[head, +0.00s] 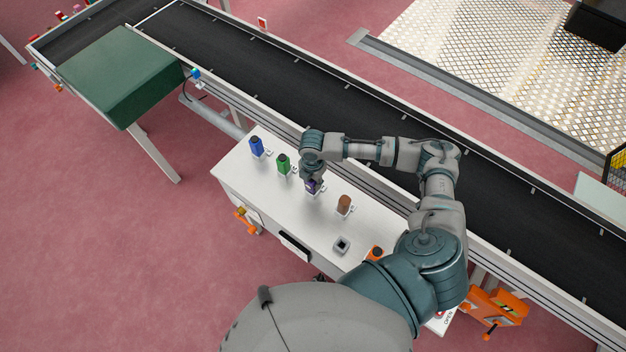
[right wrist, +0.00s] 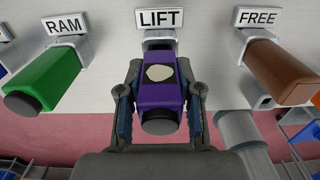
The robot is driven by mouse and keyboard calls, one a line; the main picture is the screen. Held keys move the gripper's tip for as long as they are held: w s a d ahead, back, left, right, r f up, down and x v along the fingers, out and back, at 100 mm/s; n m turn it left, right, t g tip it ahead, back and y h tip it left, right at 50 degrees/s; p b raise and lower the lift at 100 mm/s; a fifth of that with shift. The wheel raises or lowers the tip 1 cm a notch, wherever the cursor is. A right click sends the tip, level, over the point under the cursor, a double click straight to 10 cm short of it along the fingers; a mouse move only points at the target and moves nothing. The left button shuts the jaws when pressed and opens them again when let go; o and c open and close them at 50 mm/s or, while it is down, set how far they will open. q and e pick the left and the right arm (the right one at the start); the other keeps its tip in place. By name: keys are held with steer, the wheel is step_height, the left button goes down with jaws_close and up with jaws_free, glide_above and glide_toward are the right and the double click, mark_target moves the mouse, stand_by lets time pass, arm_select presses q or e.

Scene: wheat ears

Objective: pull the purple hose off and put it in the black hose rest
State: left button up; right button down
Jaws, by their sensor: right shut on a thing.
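The purple hose (right wrist: 160,88) sits at the socket under the LIFT label (right wrist: 161,18) in the right wrist view. A pale patch is on its upper face and a dark round end faces me. My right gripper (right wrist: 160,112) is shut on it, one finger on each side. In the head view my right gripper (head: 313,178) covers most of the purple hose (head: 311,188) on the white cabinet. A dark square holder (head: 341,244) on the cabinet top stands empty; I cannot tell for certain that it is the black hose rest. My left gripper is not in view.
A blue hose (head: 256,146) and a green hose (head: 283,163) stand left of the purple one, a brown hose (head: 345,204) right of it. An orange piece (head: 375,253) is near my arm. A conveyor (head: 270,80) runs behind the white cabinet (head: 262,190).

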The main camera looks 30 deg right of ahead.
steer(key=shift+r+p, duration=1.15)
steer(key=shift+p, duration=0.25)
steer(key=shift+f, duration=0.1)
